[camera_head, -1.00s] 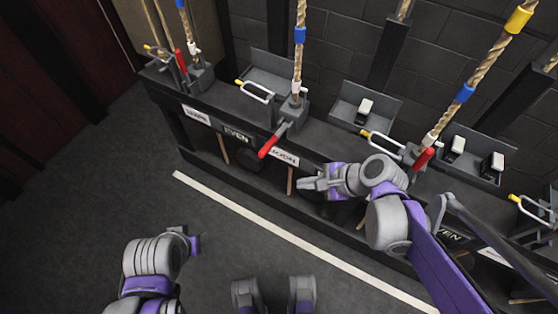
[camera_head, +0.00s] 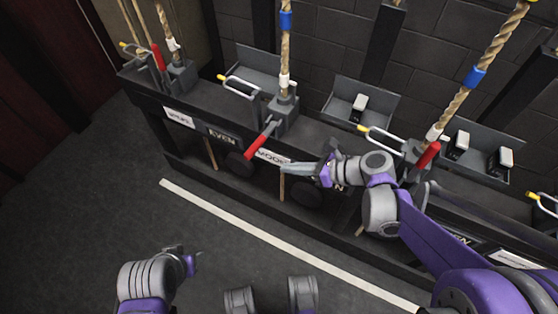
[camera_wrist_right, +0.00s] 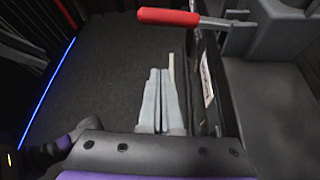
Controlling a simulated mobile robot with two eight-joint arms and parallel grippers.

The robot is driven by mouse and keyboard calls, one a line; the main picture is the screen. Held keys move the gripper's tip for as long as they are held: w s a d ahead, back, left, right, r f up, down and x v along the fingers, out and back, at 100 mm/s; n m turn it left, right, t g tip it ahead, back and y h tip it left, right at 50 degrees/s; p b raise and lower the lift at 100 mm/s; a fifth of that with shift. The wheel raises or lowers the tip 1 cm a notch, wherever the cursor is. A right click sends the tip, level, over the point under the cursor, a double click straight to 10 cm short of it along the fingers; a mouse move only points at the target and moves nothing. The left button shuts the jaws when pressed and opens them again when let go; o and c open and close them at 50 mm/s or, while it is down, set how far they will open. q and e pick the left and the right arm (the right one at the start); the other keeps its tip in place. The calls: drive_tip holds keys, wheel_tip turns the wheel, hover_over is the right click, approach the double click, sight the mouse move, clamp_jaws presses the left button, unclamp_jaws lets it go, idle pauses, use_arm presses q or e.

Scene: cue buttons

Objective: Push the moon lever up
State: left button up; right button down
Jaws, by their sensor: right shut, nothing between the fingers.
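The moon lever has a red handle (camera_head: 259,144) that slopes down and outward from its grey bracket (camera_head: 285,117), above the white MOON label (camera_head: 272,157). The red handle also crosses the top of the right wrist view (camera_wrist_right: 168,16). My right gripper (camera_head: 284,169) is shut and empty, a little below and to the right of the red handle, apart from it. Its closed fingers also show in the right wrist view (camera_wrist_right: 160,102), below the handle. My left gripper (camera_head: 194,263) hangs low over the floor, far from the levers; its jaw state is unclear.
Other red-handled levers stand on the dark rack at the left (camera_head: 158,57) and right (camera_head: 429,154), with ropes rising behind. Yellow-tipped U-shaped bars (camera_head: 238,85) sit beside them. The floor before the rack is clear, with a white line (camera_head: 250,238).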

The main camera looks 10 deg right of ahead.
sight(262, 139)
drive_tip(key=b+x, duration=0.2)
drive_tip(key=x, duration=0.7)
drive_tip(key=r, duration=0.4)
drive_tip(key=shift+w, duration=0.4)
drive_tip(key=shift+r, duration=0.1)
drive_tip(key=shift+r+p, duration=0.25)
drive_tip(key=shift+p, duration=0.05)
